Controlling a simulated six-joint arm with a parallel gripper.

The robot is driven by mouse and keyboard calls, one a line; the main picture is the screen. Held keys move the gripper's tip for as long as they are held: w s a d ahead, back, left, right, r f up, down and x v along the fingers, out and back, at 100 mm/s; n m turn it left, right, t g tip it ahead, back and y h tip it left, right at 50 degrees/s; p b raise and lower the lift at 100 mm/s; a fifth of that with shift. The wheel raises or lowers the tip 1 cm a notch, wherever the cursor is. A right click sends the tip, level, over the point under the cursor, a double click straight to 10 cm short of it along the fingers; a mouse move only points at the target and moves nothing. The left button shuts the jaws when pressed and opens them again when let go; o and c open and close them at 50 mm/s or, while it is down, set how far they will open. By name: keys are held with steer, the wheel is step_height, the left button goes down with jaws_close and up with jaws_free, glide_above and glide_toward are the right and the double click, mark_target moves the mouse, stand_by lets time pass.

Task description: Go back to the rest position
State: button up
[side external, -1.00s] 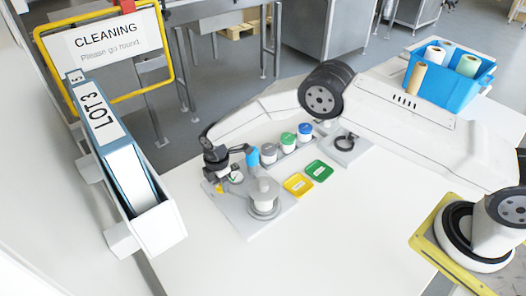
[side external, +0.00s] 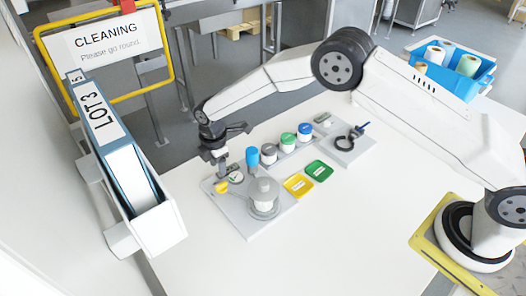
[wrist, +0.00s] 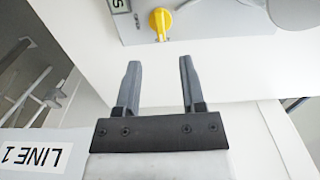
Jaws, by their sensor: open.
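My gripper (wrist: 159,85) is open and empty in the wrist view, its two grey fingers apart over the white table edge. In the side view my gripper (side external: 216,158) hangs above the back left corner of the grey station plate (side external: 266,222). The plate carries a yellow knob (side external: 221,187), a blue-capped upright part (side external: 252,158) and a grey round vessel (side external: 263,197). The yellow knob also shows in the wrist view (wrist: 160,22), beyond the fingertips and apart from them.
Several capped jars (side external: 287,141) stand in a row behind yellow (side external: 298,185) and green (side external: 319,171) trays. A black ring holder (side external: 347,141) is at the right. The front of the white table (side external: 330,235) is clear.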

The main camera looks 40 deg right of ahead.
steer(key=shift+r, duration=0.15)
steer(key=shift+d+r, duration=0.2)
steer(key=shift+d, duration=0.05)
steer(key=s+d+r+m+t, duration=0.1)
steer(key=s+d+r+m, duration=0.75)
steer(key=d+r, duration=0.2)
steer(key=s+d+r+m, duration=0.1)
steer(key=s+d+m, duration=0.3)
steer(key=s, duration=0.5)
steer(key=s+d+r+m+t, duration=0.1)
steer(key=s+d+m, duration=0.3)
steer(key=s, duration=0.5)
steer(key=shift+d+r+m+t, duration=0.25)
steer(key=shift+m+t, duration=0.05)
steer(key=shift+m, duration=0.55)
steer(key=shift+w, duration=0.1)
